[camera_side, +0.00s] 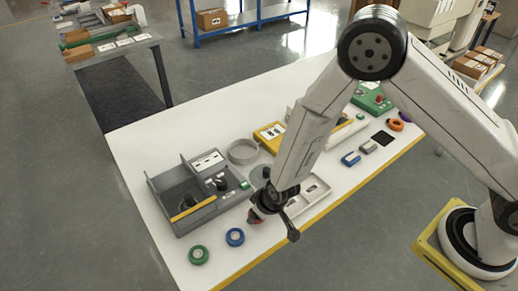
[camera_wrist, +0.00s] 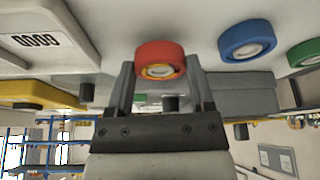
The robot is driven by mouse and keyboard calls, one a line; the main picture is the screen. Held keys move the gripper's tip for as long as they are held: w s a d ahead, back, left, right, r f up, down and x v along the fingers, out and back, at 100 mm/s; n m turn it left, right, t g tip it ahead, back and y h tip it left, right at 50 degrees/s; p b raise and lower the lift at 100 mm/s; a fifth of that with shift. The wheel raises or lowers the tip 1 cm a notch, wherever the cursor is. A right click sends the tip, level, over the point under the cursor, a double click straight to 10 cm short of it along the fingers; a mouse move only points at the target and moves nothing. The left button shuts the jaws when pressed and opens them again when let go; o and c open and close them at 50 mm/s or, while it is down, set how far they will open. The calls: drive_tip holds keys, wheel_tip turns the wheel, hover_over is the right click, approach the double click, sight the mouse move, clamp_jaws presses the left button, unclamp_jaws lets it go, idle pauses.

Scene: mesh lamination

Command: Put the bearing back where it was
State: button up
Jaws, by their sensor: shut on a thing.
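The bearing that I hold is a red ring with a pale centre (camera_wrist: 160,59). In the wrist view it sits between the two fingertips of my gripper (camera_wrist: 158,75). In the side view the red bearing (camera_side: 254,217) is mostly hidden by my gripper (camera_side: 258,211), low over the front left of the table. Whether it touches the table cannot be told. A blue bearing (camera_side: 235,237) and a green bearing (camera_side: 198,255) lie on the table to its left in the side view. They also show in the wrist view, blue (camera_wrist: 247,40) and green (camera_wrist: 305,53).
A grey walled fixture (camera_side: 183,225) stands behind the bearings. A pale tray (camera_side: 308,194) lies right of my gripper. A grey ring (camera_side: 243,151) and a yellow box (camera_side: 270,134) are farther back. An orange ring (camera_side: 395,125) lies at the right. The front left corner is bare.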

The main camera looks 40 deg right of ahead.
drive_tip(key=shift+f, duration=0.6)
drive_tip(key=o, duration=1.3)
drive_tip(key=shift+c, duration=0.2)
drive_tip(key=shift+r, duration=0.15)
drive_tip(key=v, duration=0.7)
drive_tip(key=shift+r, duration=0.25)
drive_tip(key=shift+s+d, duration=0.1)
drive_tip(key=s+d+r+m+g, duration=0.1)
drive_tip(key=s+d+r, duration=0.3)
drive_tip(key=d+r, duration=0.3)
drive_tip(key=s+d+r+m+g, duration=0.1)
drive_tip(key=s+d+r, duration=0.3)
drive_tip(key=d+r, duration=0.3)
drive_tip(key=d, duration=0.4)
drive_tip(key=shift+h, duration=0.4)
